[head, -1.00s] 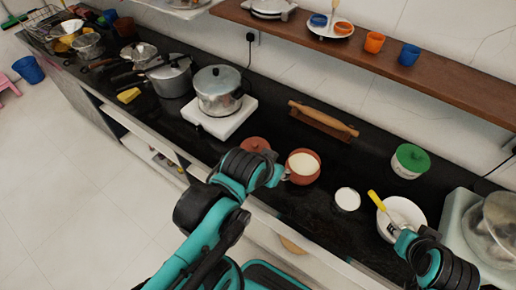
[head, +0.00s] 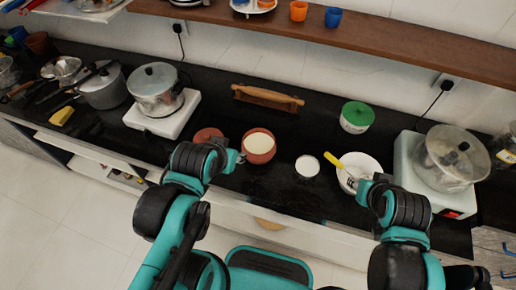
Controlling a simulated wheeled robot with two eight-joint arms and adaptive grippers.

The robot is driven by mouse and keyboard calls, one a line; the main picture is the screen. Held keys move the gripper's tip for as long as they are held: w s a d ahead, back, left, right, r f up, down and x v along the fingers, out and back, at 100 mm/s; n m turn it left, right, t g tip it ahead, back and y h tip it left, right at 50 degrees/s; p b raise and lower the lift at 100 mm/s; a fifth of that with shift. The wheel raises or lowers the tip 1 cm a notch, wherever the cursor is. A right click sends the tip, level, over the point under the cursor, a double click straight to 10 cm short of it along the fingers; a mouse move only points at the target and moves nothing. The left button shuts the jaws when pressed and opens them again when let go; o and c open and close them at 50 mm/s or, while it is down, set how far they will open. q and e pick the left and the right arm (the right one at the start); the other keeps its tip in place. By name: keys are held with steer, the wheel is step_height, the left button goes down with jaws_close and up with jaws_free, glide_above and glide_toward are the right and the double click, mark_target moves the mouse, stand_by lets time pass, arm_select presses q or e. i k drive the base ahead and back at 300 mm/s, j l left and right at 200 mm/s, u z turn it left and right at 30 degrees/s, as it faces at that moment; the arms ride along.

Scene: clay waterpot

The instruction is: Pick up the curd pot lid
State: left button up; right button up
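The curd pot (head: 259,149) is a small terracotta pot, open at the top with white curd showing. A reddish-brown round lid (head: 208,134) lies on the black counter just left of it, partly hidden by my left arm. My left gripper (head: 238,159) is at the pot's lower left side, just right of the lid; its fingers are too small to tell open from shut. My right gripper (head: 362,182) is at the front edge of a white bowl (head: 372,162) holding a yellow-handled spoon (head: 334,160). I cannot tell whether it touches the bowl.
A small white-filled cup (head: 307,167) stands between pot and bowl. A green-lidded container (head: 357,117) and a rolling pin (head: 268,96) are behind. A steel pot (head: 157,90) sits on a white stove (head: 162,121) at left. A white appliance (head: 408,165) stands at right.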

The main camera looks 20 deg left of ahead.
mark_target(208, 138)
steer(key=j, duration=0.95)
steer(key=i+j+z, duration=0.1)
steer(key=j, duration=0.85)
